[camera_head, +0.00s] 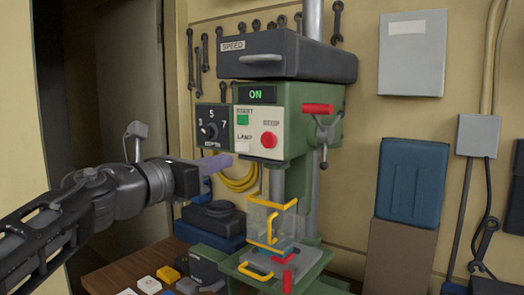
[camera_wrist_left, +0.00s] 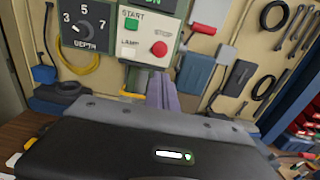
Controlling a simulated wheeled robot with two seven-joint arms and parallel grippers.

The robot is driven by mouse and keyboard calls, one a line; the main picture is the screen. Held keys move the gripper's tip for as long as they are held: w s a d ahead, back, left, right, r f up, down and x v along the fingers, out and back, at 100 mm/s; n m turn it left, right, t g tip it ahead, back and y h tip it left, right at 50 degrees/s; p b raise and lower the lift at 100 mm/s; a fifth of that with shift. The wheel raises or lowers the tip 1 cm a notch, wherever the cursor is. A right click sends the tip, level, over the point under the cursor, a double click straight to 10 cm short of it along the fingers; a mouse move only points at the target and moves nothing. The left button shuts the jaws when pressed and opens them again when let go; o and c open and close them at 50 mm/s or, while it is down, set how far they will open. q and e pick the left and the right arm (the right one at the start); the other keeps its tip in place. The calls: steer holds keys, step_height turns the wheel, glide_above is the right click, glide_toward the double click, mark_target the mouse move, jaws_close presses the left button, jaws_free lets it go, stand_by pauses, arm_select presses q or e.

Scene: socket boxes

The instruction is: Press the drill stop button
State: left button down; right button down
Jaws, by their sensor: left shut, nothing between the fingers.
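The green drill press (camera_head: 298,150) stands against the wall, and its display (camera_head: 255,94) reads ON. On its pale panel are a red STOP button (camera_head: 268,140), a green START button (camera_head: 243,119) and a white LAMP button (camera_head: 243,146). My left gripper (camera_head: 222,161) is shut and empty, its purple fingers pointing at the drill from the left. In the head view its tip is left of and a little below the STOP button, seemingly apart from the panel. In the left wrist view the STOP button (camera_wrist_left: 159,48) shows just above the fingers (camera_wrist_left: 161,88).
A black DEPTH dial (camera_head: 209,130) is left of the panel. Yellow cable (camera_head: 240,181) hangs behind the fingers. Below are a clear guard with a yellow handle (camera_head: 262,227) and a wooden bench (camera_head: 126,268) with small coloured blocks. A red-handled lever (camera_head: 317,109) sits on the drill's right.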

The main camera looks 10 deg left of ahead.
arm_select(q)
steer(key=p, duration=0.4)
glide_toward(269, 147)
steer(key=x, duration=0.7)
